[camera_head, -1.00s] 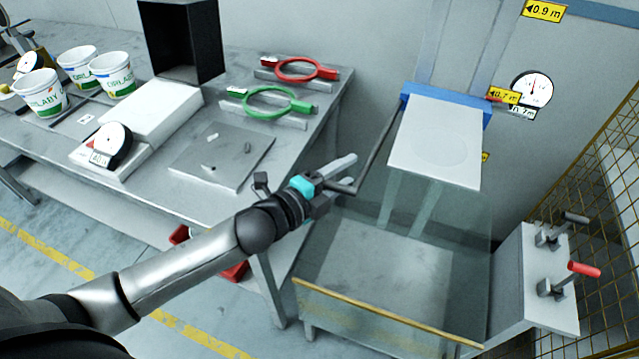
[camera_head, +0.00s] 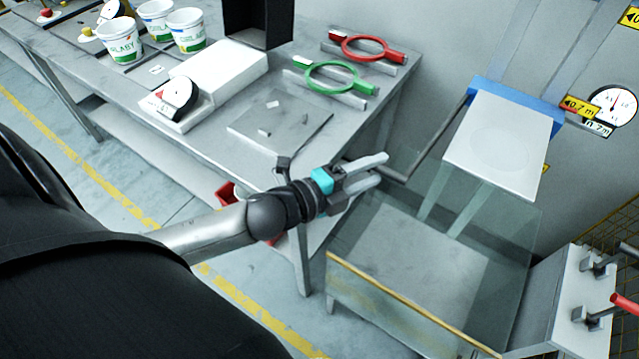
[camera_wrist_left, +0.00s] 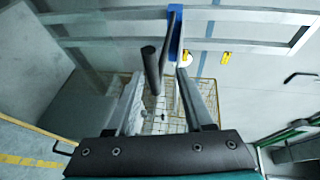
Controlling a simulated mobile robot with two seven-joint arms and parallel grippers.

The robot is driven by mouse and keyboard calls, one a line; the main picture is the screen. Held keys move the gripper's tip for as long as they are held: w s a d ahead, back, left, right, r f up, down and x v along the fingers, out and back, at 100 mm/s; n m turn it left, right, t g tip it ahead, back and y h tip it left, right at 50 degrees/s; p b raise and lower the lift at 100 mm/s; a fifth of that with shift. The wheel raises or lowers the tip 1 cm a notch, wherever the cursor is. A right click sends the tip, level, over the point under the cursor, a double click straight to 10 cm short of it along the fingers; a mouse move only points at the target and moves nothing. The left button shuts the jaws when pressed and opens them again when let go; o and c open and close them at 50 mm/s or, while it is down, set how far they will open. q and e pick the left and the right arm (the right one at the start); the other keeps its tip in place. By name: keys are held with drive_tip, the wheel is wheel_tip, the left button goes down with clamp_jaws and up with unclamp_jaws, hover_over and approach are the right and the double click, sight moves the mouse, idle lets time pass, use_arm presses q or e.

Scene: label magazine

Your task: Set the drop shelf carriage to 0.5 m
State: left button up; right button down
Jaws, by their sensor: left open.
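The drop shelf carriage (camera_head: 515,95) has a blue back bar and a white plate (camera_head: 498,138). A yellow 0.7 m marker (camera_head: 580,107) and a white 0.7 m tag (camera_head: 598,129) are beside the bar's right end. A dark rod (camera_head: 432,138) runs from the bar's left end down toward my left gripper (camera_head: 378,172). That gripper is open, and the rod's lower end is close to its fingertips. In the left wrist view a dark round bar (camera_wrist_left: 150,70) shows between the open fingers (camera_wrist_left: 153,95), with the blue bar (camera_wrist_left: 175,38) beyond. My right gripper is not in view.
A glass-sided bin (camera_head: 420,265) with a yellow front edge stands under the carriage. A dial gauge (camera_head: 612,106) is on the wall. A box with clamps and a red handle (camera_head: 628,303) is at lower right. The workbench (camera_head: 300,150) holds tubs, a scale and red and green rings.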

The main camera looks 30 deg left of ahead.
use_arm(q)
drive_tip(key=p+v, duration=0.2)
drive_tip(key=v, duration=0.9)
idle(0.6)
drive_tip(key=shift+p, duration=0.5)
